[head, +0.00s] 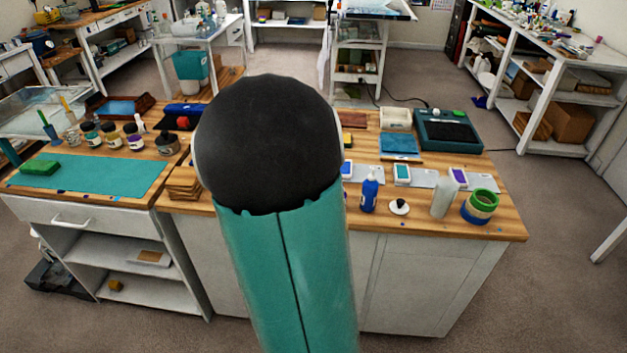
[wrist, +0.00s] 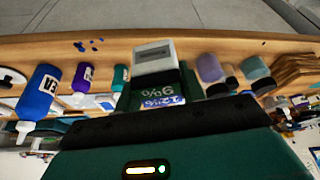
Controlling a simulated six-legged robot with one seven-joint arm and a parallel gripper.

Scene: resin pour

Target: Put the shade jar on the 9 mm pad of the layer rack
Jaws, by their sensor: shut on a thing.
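My gripper (wrist: 155,95) is at the lower middle of the wrist view, its dark body across the bottom. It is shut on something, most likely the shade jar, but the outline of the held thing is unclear. Straight ahead of it is a dark green piece with green and blue labels (wrist: 163,95) that seem to carry a 9 and a 12, with a pale grey block (wrist: 153,57) above. I cannot tell whether these belong to the layer rack. In the head view my arm hides the gripper and the middle of the bench.
The wrist view is upside down. A blue bottle (wrist: 40,92) is left. The head view shows slabs (head: 183,182), a blue bottle (head: 370,192) and tape rolls (head: 480,206) near the front edge.

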